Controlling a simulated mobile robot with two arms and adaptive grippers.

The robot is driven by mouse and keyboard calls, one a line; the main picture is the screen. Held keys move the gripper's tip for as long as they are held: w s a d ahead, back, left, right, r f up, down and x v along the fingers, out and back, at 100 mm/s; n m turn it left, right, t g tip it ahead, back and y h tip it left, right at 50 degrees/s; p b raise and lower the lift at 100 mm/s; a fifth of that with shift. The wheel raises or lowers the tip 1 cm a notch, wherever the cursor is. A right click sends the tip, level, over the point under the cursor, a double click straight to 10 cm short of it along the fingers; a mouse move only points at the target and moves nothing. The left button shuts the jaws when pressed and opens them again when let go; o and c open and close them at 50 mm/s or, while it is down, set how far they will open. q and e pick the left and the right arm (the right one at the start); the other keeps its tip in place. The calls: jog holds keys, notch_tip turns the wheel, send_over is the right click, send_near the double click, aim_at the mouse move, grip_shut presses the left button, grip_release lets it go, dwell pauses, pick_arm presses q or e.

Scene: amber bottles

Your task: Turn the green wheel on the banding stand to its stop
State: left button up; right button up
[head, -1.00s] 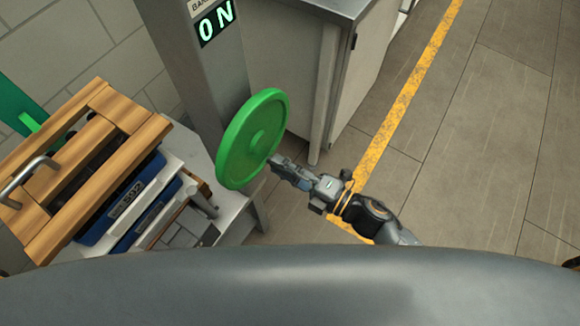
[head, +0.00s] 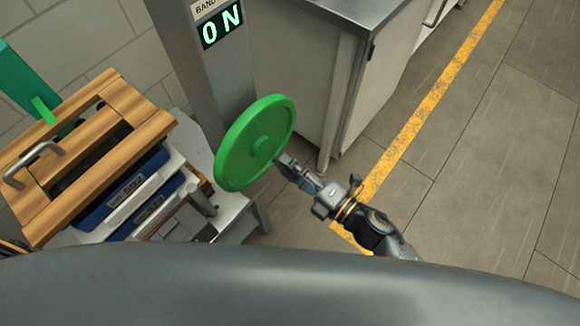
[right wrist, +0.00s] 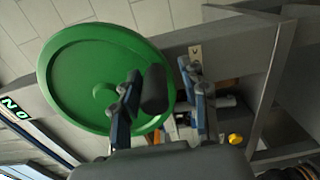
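The green wheel (head: 241,160) is a round disc with a small raised hub, mounted on the grey column of the banding stand (head: 205,65). A display (head: 221,24) on the column reads "ON". My right gripper (head: 283,164) is just right of the wheel's lower right rim. In the right wrist view the wheel (right wrist: 85,75) fills the left side, partly hidden by one finger. The fingers of the gripper (right wrist: 163,90) are spread apart, with a dark rounded part by the left finger. I cannot tell whether they touch the rim. My left gripper is out of view.
A wooden frame (head: 150,131) with a metal handle lies over blue boxes (head: 132,187) on a light table left of the wheel. A grey cabinet (head: 300,75) stands behind the wheel. Floor with a yellow line (head: 420,122) is open to the right.

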jog(key=shift+s+a+r, duration=0.1)
jog(key=shift+r, duration=0.05)
jog(key=shift+s, duration=0.1)
jog(key=v, duration=1.2)
jog(key=shift+w, duration=0.2)
